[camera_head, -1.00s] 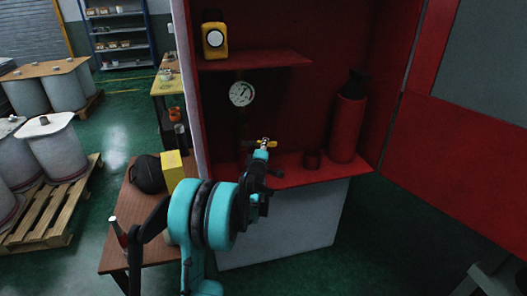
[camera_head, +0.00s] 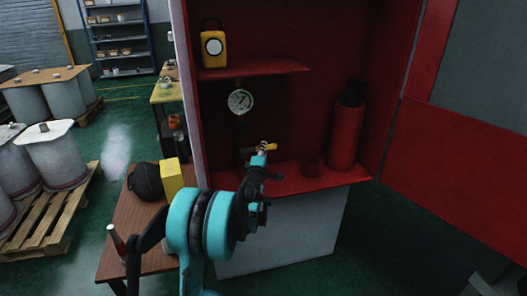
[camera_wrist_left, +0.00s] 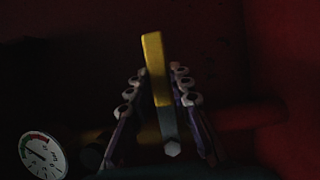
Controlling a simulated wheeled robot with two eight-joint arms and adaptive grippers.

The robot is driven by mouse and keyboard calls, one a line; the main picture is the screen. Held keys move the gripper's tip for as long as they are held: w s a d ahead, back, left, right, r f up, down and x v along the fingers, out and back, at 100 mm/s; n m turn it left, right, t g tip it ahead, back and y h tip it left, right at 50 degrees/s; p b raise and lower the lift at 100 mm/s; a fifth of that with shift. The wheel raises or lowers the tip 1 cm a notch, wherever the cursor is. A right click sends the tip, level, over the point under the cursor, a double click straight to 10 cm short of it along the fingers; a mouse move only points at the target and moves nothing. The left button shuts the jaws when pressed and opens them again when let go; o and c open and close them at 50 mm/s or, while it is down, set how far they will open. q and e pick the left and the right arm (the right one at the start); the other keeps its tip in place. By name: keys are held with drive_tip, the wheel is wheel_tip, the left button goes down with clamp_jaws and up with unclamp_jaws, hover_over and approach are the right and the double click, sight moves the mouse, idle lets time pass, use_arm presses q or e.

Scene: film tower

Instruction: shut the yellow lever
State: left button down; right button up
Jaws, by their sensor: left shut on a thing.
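The yellow lever (camera_head: 271,147) is inside the red cabinet, below the shelf and to the right of the gauge. In the left wrist view the yellow lever (camera_wrist_left: 155,68) stands up between the two fingers, with a grey metal part below it. My left gripper (camera_head: 263,150) reaches into the cabinet from the front and is shut on the lever. Its fingers (camera_wrist_left: 157,95) lie on either side of the lever in the left wrist view. The gripper partly hides the valve behind it. My right gripper is not in view.
A gauge (camera_head: 240,101) hangs left of the lever. A red extinguisher (camera_head: 346,132) stands to the right on the cabinet floor (camera_head: 330,178). A yellow lamp (camera_head: 214,50) is on the shelf (camera_head: 255,69) above. The red door (camera_head: 450,150) is open at right. A wooden table (camera_head: 135,235) stands at left.

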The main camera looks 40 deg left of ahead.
use_arm(q)
drive_tip(key=c, duration=1.4)
unclamp_jaws()
drive_tip(key=shift+r, duration=0.1)
drive_tip(key=shift+o, duration=0.2)
drive_tip(key=v, duration=1.2)
